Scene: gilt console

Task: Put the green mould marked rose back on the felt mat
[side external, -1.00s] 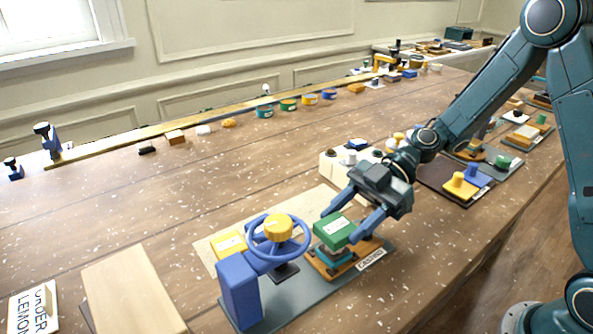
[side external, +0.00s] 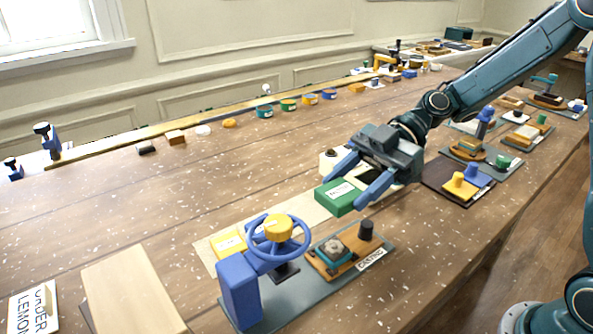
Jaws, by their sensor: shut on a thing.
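The green mould (side external: 339,197) is a block with a white label on top; the lettering is too small to read. My gripper (side external: 345,192) is shut on it, one finger on each side, and holds it roughly level. It appears over the right end of a flat pale beige mat (side external: 293,215), which I take for the felt mat; I cannot tell whether they touch. A yellow block with a white label (side external: 228,243) sits at the mat's left end, partly behind the blue wheel.
A blue press with a handwheel (side external: 280,240) stands in front on a grey base (side external: 290,300). On that base, an orange-brown holder (side external: 328,270) carries a teal frame with a greyish lump and a dark peg. A white box (side external: 328,160) stands behind my gripper.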

